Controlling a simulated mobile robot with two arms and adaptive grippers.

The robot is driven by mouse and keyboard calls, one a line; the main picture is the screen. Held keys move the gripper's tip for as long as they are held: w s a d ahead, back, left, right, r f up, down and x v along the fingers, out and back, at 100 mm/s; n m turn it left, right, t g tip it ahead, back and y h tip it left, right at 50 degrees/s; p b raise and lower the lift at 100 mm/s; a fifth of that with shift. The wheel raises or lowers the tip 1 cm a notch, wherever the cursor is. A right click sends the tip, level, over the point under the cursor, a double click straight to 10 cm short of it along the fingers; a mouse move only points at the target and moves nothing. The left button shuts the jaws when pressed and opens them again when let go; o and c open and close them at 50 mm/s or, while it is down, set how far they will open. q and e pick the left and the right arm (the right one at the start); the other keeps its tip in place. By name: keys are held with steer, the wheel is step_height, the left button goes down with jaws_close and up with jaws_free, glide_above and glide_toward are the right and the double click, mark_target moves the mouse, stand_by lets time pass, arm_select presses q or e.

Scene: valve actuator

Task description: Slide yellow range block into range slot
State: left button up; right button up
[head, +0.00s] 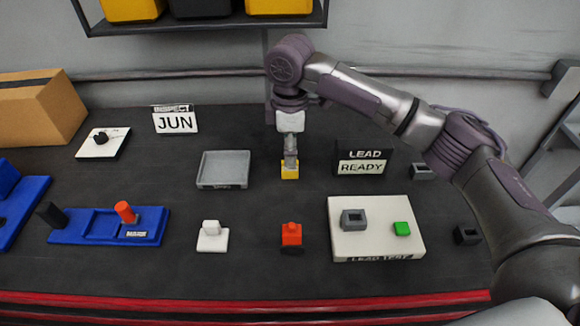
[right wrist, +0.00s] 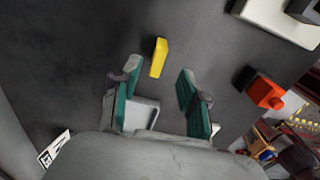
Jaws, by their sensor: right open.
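The yellow range block (head: 290,172) is on the dark bench near the middle, and it also shows in the right wrist view (right wrist: 159,57). My right gripper (head: 290,158) points down just above it. In the right wrist view my right gripper (right wrist: 158,80) is open, with the block beyond the fingertips and in line with the gap between them. The blue fixture (head: 72,238) at the left has a recess, an orange peg (head: 125,212), a black peg (head: 50,215) and a small label I cannot read surely. I cannot tell for certain which opening is the range slot.
A grey tray (head: 223,185) is left of the block. A white block (head: 211,236), a red block (head: 291,234) and a white lead test board (head: 375,249) stand nearer the front. A LEAD READY sign (head: 363,155) is at right. Bare bench lies between these things.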

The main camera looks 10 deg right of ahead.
mark_target(290, 170)
step_height(290, 170, down, 4)
steer(key=shift+w+r+p, duration=0.1)
steer(key=shift+r+p, duration=0.1)
steer(key=shift+p, duration=0.6)
steer(key=shift+w+f, duration=0.1)
steer(key=shift+f, duration=0.5)
jaws_close()
